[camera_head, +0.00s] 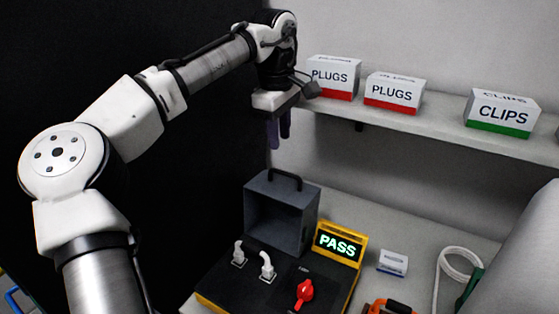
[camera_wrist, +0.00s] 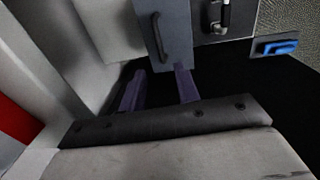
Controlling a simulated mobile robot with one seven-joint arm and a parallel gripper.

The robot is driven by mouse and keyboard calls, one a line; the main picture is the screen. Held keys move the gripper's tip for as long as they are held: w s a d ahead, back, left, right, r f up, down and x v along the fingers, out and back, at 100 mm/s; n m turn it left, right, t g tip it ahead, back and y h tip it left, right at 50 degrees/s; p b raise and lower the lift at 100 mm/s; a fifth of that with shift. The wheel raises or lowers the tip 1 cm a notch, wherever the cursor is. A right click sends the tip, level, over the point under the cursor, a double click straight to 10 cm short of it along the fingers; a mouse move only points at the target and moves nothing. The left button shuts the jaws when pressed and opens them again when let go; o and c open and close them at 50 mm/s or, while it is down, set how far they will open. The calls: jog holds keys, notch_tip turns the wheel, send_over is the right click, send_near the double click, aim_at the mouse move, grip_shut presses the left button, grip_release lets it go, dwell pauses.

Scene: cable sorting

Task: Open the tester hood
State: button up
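The tester (camera_head: 250,286) is a dark box with a yellow edge on the bench. Its grey hood (camera_head: 280,222) stands raised at the back, with its hollow inside facing the front and the black handle (camera_head: 285,177) at its top. Two white plugs (camera_head: 266,266) stand uncovered in front of it. My gripper (camera_head: 279,133) is above the handle, apart from it, with purple fingers pointing down. In the wrist view, my gripper (camera_wrist: 159,86) has its fingers apart with nothing between them. The hood (camera_wrist: 178,30) and handle (camera_wrist: 158,38) show beyond the fingertips.
A lit PASS display (camera_head: 338,246) and a red knob (camera_head: 304,292) are on the tester. A shelf (camera_head: 430,120) with PLUGS and CLIPS boxes is right of my gripper. A small white box (camera_head: 393,262) and a coiled white cable (camera_head: 447,270) lie at right.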

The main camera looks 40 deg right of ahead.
aim_at(281, 171)
jog(key=f, duration=0.2)
jog(key=f+p, duration=0.1)
jog(key=f, duration=0.5)
jog(key=shift+w+d+f+p, duration=0.2)
jog(key=shift+d+f+p, duration=0.05)
jog(key=shift+d+p, duration=0.05)
grip_shut()
